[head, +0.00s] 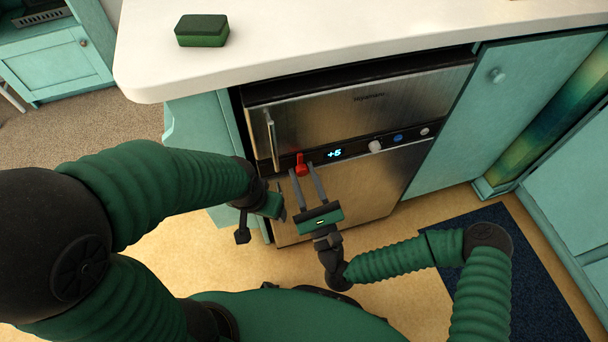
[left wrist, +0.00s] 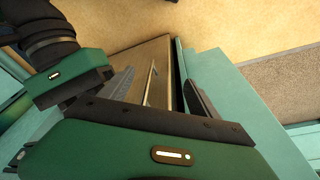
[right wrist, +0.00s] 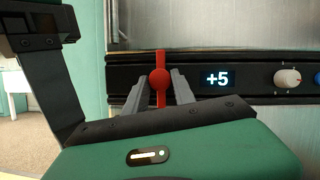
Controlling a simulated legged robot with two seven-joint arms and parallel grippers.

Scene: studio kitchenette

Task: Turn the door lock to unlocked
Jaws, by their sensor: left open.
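The red door lock (head: 301,168) is on the black control strip of the steel appliance, left of the lit "+5" display. In the right wrist view, the lock (right wrist: 159,77) has a round knob and an upright red bar. My right gripper (right wrist: 156,88) is open, with one finger on each side of the lock; I cannot tell whether either touches it. In the head view, my right gripper (head: 302,174) reaches up to the lock from below. My left gripper (left wrist: 160,95) is open and empty, low by the appliance's left side.
A vertical handle (head: 273,140) stands out at the upper left of the appliance (head: 370,190). A white dial (head: 376,146) and a blue knob (head: 397,138) sit right of the display. A green sponge (head: 202,31) lies on the white counter (head: 300,35) above.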

